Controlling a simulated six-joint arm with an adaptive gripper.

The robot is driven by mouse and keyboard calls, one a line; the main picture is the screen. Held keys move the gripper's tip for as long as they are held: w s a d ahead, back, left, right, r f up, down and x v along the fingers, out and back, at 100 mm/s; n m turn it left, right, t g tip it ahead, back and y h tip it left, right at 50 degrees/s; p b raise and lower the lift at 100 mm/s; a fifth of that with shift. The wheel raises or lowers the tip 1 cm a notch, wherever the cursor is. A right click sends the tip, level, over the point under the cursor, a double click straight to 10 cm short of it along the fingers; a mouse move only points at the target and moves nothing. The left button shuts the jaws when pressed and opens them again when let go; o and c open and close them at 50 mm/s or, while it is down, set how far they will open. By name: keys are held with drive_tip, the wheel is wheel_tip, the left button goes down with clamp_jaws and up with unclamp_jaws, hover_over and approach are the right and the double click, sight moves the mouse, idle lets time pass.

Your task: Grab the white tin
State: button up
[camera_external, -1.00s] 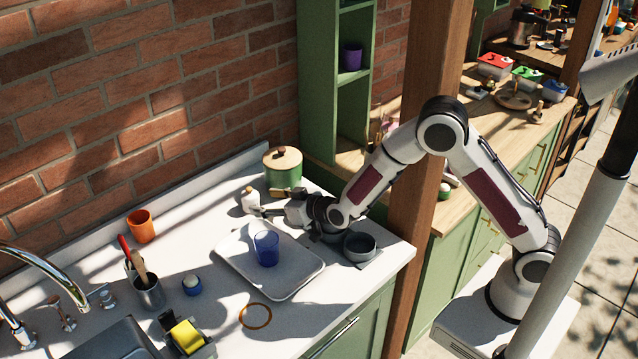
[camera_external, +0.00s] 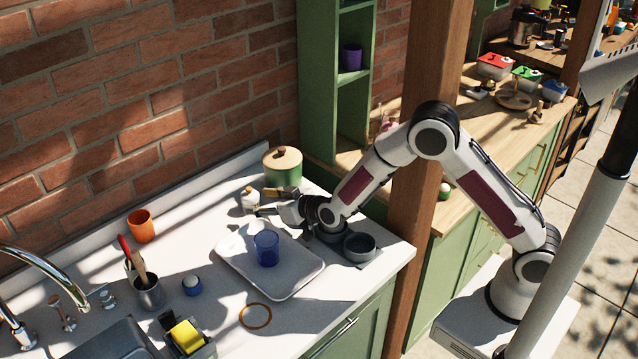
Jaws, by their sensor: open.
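The white tin (camera_external: 250,200) is a small pale container with a knob-like top. It stands upright on the white counter, behind the tray and to the left of the green pot. My gripper (camera_external: 268,205) is low over the counter just right of the tin, pointing left towards it. Its jaws are open and empty. The fingertips are very close to the tin's right side; whether they touch it or reach around it is too small to tell.
A green pot with a wooden lid (camera_external: 283,165) stands close behind my gripper. In front is a grey-white tray (camera_external: 290,284) with a blue cup (camera_external: 266,248). Dark bowls (camera_external: 359,247) sit below my wrist. An orange cup (camera_external: 141,226) stands farther left.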

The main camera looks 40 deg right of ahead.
sight(255, 197)
idle(0.3)
drive_tip(key=shift+w+f, duration=0.15)
drive_tip(key=shift+w, duration=0.7)
drive_tip(key=shift+w+f, duration=0.1)
drive_tip(key=shift+w, duration=0.7)
drive_tip(key=shift+x, duration=0.95)
drive_tip(key=c, duration=1.5)
